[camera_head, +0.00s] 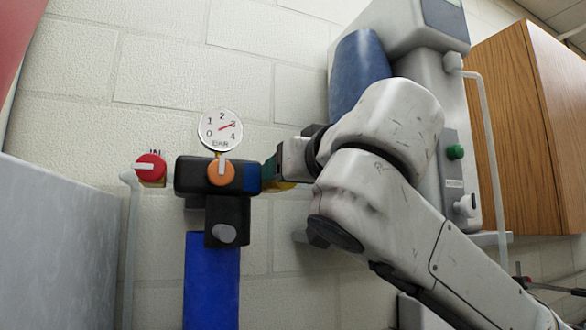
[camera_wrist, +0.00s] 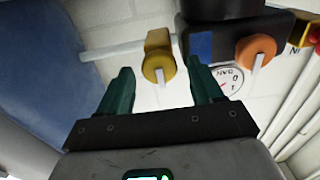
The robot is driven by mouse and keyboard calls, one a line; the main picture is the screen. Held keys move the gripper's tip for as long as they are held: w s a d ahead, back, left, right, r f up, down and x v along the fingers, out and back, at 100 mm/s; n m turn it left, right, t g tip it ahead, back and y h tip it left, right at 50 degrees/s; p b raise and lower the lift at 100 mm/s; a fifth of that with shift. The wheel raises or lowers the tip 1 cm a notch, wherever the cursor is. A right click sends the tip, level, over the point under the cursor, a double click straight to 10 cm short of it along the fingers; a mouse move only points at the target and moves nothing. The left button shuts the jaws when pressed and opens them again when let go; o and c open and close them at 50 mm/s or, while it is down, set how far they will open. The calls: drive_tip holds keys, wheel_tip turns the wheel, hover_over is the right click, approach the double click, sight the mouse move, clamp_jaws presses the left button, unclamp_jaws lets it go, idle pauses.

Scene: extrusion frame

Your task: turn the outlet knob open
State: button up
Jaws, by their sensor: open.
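The yellow knob (camera_wrist: 158,66) with a pale pointer bar sits on a pale pipe, on the opposite side of the black regulator body (camera_head: 190,172) from the red knob marked IN; I take it as the outlet knob. In the head view only a sliver of yellow (camera_head: 283,186) shows beside my gripper (camera_head: 270,172). In the wrist view my gripper (camera_wrist: 160,70) is open, its two green fingers on either side of the yellow knob, with gaps visible. Whether the fingers reach around it in depth is unclear. The knob's bar points roughly down in the wrist view.
An orange knob (camera_head: 221,172) is on the regulator front, below a round gauge (camera_head: 221,129) with its red needle near 3. The red knob (camera_head: 150,168) is at left. A blue column (camera_head: 211,280) stands below. A wall machine (camera_head: 455,110) and wooden cabinet (camera_head: 515,110) are right.

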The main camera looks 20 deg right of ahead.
drive_tip(key=c, duration=1)
drive_tip(key=shift+f+n+b, duration=0.15)
drive_tip(key=shift+n+b, duration=0.15)
drive_tip(key=shift+b, duration=0.05)
drive_tip(key=shift+a+f+n+b, duration=0.1)
drive_tip(key=shift+n+b, duration=0.35)
drive_tip(key=shift+n, duration=3.9)
drive_tip(key=shift+a+f+n+b, duration=0.1)
drive_tip(key=shift+n+b, duration=0.3)
drive_tip(key=shift+n, duration=3.95)
